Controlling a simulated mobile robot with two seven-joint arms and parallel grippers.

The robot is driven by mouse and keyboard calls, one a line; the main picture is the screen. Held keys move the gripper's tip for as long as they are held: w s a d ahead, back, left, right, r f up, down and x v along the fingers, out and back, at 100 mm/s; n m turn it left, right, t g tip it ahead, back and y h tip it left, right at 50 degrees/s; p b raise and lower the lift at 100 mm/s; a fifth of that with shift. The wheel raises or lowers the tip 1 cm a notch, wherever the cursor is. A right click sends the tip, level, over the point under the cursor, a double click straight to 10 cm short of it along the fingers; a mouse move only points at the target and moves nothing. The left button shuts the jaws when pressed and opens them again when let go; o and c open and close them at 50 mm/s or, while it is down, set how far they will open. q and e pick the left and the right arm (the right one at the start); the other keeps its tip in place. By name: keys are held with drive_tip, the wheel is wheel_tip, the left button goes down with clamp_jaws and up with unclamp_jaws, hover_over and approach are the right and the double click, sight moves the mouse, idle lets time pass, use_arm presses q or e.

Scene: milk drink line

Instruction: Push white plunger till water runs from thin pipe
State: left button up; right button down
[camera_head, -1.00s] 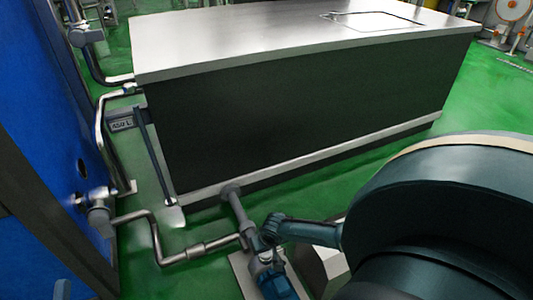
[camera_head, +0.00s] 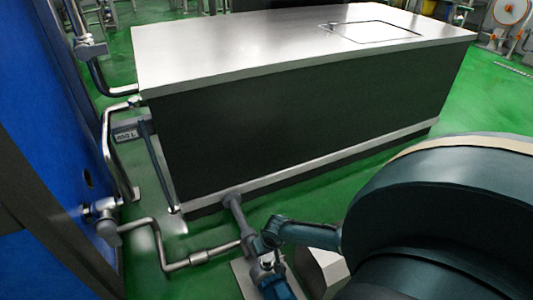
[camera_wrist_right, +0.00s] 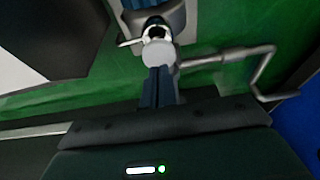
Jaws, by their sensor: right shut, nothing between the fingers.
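A round, pale disc, apparently the white plunger's end (camera_wrist_right: 158,53), sits on a metal fitting in the right wrist view. My right gripper (camera_wrist_right: 159,72) is shut and empty, its two dark blue fingers side by side at the disc's lower edge. I cannot tell whether they press on it. A thin bent steel pipe (camera_wrist_right: 225,55) leads off to the right there; it also shows in the head view (camera_head: 165,250). No stream of water is visible. My dark teal right arm reaches in from the right in the head view. My left gripper is not in view.
A large dark tank with a steel top (camera_head: 230,40) stands behind the pipes. A blue machine (camera_head: 40,150) is at the left. A blue motor-like part (camera_head: 277,287) lies at the lower middle.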

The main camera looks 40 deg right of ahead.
use_arm(q)
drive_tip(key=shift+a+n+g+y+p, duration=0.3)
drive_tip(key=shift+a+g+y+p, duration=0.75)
drive_tip(key=shift+p, duration=1.6)
use_arm(e)
drive_tip(key=d+v, duration=0.1)
drive_tip(key=v, duration=0.9)
drive_tip(key=shift+a, duration=0.45)
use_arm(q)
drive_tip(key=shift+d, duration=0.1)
use_arm(e)
drive_tip(key=shift+w+r, duration=0.1)
drive_tip(key=shift+r, duration=0.05)
